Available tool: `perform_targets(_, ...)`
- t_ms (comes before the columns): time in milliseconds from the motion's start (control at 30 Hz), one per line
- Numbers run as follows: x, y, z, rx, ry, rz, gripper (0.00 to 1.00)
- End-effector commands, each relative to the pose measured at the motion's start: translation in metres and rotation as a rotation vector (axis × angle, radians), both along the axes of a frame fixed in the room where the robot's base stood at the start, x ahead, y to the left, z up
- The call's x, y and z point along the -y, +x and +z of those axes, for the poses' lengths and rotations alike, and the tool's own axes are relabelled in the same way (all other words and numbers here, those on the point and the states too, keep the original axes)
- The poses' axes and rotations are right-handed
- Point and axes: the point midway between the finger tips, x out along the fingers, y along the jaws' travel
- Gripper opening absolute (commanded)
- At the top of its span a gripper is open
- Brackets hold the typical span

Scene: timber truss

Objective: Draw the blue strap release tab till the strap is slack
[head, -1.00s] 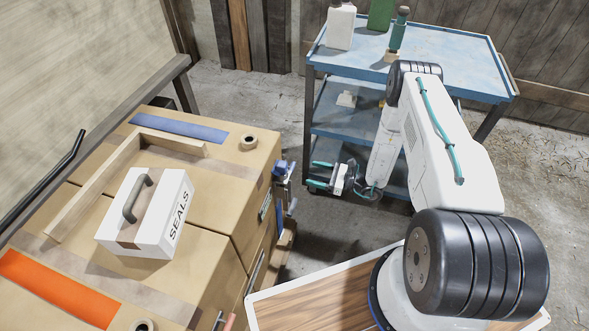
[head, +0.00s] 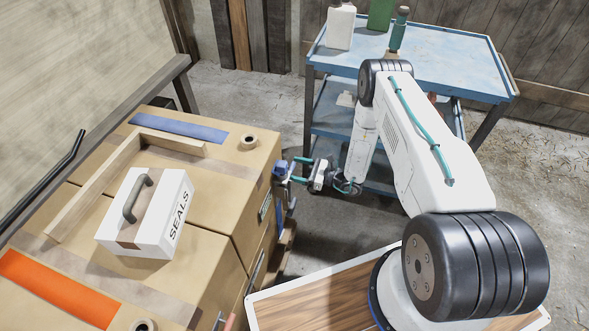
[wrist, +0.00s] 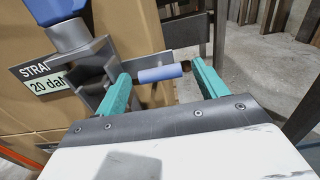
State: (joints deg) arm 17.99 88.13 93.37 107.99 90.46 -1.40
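The blue release tab (wrist: 160,74) is a short blue cylinder on the grey ratchet buckle (wrist: 100,65) in the wrist view. The blue strap (wrist: 55,10) enters the buckle from above; it also lies across the box top in the head view (head: 180,129). In the head view the buckle (head: 282,170) is on the right side of the boxes. My gripper (head: 298,170) is open beside it, its teal fingers pointing at it. In the wrist view the tab lies between the fingers with gaps at both ends. Whether it is deep enough between them is unclear.
A label (wrist: 45,78) reads "STRA… 20 daN". A blue trolley (head: 440,60) with bottles stands behind my arm.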

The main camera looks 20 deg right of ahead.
Motion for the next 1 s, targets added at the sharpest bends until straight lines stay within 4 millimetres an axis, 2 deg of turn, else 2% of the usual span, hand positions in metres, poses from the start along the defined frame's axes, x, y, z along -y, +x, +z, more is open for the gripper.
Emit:
perform_targets(33, 0.0001, 0.0000, 0.0000, 0.000, 0.000, 0.000, 0.58)
perform_targets(100, 0.0002, 0.0000, 0.0000, 0.000, 0.000, 0.000, 0.39)
perform_targets(167, 0.0002, 0.0000, 0.0001, 0.000, 0.000, 0.000, 0.23)
perform_targets(1000, 0.0097, -0.0069, 0.0000, 0.000, 0.000, 0.000, 0.23)
